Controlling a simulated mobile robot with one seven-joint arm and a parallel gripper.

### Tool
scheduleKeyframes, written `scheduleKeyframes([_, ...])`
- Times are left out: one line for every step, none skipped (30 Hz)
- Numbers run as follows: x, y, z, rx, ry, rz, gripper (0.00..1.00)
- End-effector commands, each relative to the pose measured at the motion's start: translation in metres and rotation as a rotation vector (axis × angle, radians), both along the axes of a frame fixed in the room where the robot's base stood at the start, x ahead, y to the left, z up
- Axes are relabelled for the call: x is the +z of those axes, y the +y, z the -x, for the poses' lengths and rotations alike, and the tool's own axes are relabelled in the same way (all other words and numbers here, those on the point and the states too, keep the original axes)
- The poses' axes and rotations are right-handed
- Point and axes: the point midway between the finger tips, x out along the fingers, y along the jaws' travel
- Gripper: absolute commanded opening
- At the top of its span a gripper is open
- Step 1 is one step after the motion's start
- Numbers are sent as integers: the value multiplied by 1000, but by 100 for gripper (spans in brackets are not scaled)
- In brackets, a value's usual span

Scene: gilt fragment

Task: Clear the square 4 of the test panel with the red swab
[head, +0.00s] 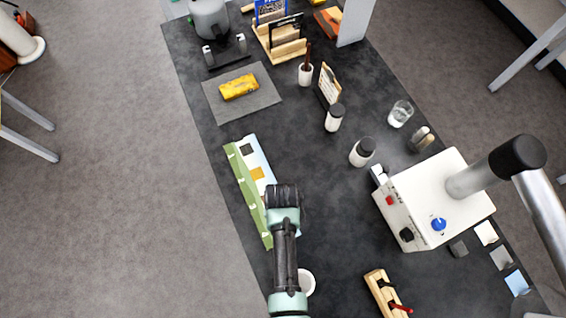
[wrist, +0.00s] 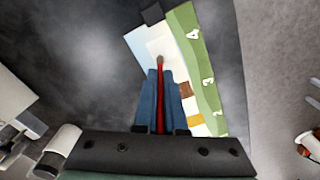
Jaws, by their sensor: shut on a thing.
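The test panel (head: 252,190) lies on the dark table, with a green numbered strip along one long side. In the wrist view the panel (wrist: 187,62) shows the numbers 4 and 3. A pale cream patch (wrist: 158,46) lies beside the 4, with a brown square (wrist: 185,89) and an orange square (wrist: 193,120) further down. My gripper (head: 283,190) is over the panel, shut on the red swab (wrist: 160,95). The swab's greyish tip (wrist: 160,60) is at the cream patch; I cannot tell whether it touches. The gripper hides part of the panel.
A white instrument box (head: 420,200) stands to the right. A wooden rack (head: 380,290) with a red-handled item and a white cup (head: 306,282) are near the front. Bottles (head: 362,152) and a glass (head: 400,114) stand further back. A yellow object (head: 239,87) lies on a grey mat.

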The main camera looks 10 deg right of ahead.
Motion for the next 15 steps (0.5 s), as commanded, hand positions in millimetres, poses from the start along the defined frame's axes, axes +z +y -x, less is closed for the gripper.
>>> scheduleKeyframes([1,0,0,0,0,-1,0])
scheduleKeyframes([2,0,0,0,0,-1,0])
scheduleKeyframes([4,0,0,0,0,0,0])
scheduleKeyframes([6,0,0,0,0,0,0])
scheduleKeyframes([8,0,0,0,1,0,0])
scheduleKeyframes([11,0,0,0,1,0,0])
scheduleKeyframes([14,0,0,0,1,0,0])
scheduleKeyframes([16,0,0,0,1,0,0])
scheduleKeyframes([20,0,0,0,1,0,0])
scheduleKeyframes([22,0,0,0,1,0,0])
scheduleKeyframes([25,0,0,0,1,0,0])
scheduleKeyframes([26,0,0,0,0,0,0])
scheduleKeyframes([28,0,0,0,0,0,0])
scheduleKeyframes([30,0,0,0,0,0,0])
scheduleKeyframes([34,0,0,0,1,0,0])
